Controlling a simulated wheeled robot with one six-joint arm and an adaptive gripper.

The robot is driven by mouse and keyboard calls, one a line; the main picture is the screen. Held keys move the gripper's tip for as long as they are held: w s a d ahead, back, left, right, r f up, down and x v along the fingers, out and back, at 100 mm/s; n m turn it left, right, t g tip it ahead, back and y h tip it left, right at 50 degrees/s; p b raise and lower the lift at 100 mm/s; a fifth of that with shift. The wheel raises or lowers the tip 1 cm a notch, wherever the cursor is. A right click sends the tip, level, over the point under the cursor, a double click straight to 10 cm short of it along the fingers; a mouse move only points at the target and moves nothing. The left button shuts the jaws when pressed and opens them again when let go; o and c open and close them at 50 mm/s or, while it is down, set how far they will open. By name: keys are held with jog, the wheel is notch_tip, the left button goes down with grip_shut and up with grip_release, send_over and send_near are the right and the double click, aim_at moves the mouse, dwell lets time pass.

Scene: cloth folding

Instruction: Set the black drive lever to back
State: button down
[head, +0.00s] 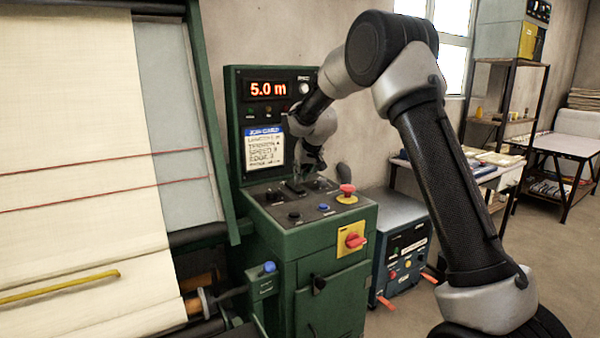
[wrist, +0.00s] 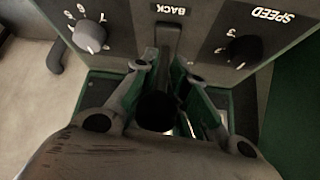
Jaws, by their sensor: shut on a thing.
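In the wrist view the black drive lever shows as a round black knob (wrist: 157,112) between the two fingers of my gripper (wrist: 166,75). The fingers are shut on it, one on each side. An upside-down BACK label (wrist: 170,10) is at the top of that view, beside the dark slot (wrist: 167,42) in the panel. The stretch of slot by the label is bare, and the rest is hidden by the fingers and knob. In the head view my gripper (head: 311,163) is low over the far part of the green console's top. The lever cannot be made out clearly there.
A dial (wrist: 89,36) and the SPEED dial (wrist: 245,48) flank the slot. The console (head: 325,222) also has a red mushroom button (head: 347,189) and a red switch (head: 354,240). A display (head: 268,89) reads 5.0 m. Cream cloth (head: 75,130) hangs at left.

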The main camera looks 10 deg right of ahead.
jog(key=c, duration=1.5)
grip_release()
jog(key=shift+s+r, duration=0.15)
jog(key=shift+r, duration=0.1)
jog(key=shift+f, duration=0.15)
jog(key=v, duration=1.2)
